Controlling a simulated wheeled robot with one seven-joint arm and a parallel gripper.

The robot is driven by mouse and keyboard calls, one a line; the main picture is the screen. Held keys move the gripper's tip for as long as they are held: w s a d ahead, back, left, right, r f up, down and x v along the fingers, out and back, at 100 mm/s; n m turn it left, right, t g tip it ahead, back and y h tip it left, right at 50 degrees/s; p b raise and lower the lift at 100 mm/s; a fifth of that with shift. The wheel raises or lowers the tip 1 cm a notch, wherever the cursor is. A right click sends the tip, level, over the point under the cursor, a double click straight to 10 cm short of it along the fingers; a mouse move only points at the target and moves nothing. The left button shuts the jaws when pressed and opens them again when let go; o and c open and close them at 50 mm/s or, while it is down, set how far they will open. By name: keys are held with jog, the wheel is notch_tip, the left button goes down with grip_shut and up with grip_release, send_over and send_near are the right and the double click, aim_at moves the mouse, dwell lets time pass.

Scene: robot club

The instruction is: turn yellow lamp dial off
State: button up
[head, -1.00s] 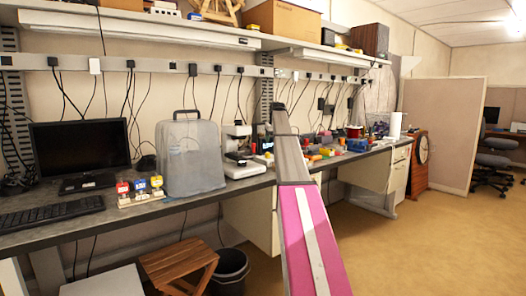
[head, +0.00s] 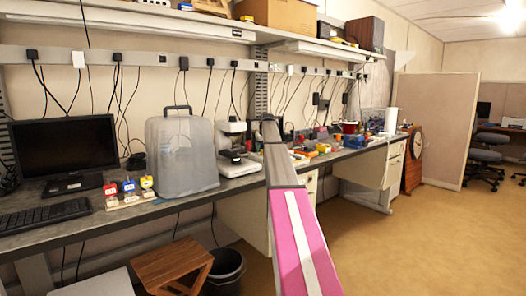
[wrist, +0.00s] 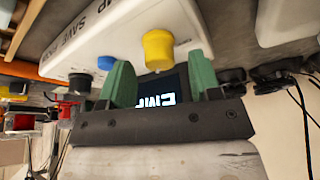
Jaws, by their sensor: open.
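The yellow dial (wrist: 157,50) is a round knob on the face of a white box (wrist: 110,35) in the wrist view. A blue dial (wrist: 106,62) sits to the left on the same face. My gripper (wrist: 160,76) is open, its two green fingers apart. A dark patch with white letters (wrist: 182,98) shows between the fingers. In the head view my arm hides its own end.
The long grey bench (head: 235,187) holds a monitor (head: 62,155), a keyboard (head: 45,215), a translucent cover (head: 182,155) and a row of red, blue and yellow blocks (head: 128,190). A wooden stool (head: 172,268) and dark bin (head: 226,268) stand below.

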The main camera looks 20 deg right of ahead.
jog(key=shift+w+f, duration=0.25)
jog(key=shift+f, duration=0.4)
jog(key=c, duration=0.9)
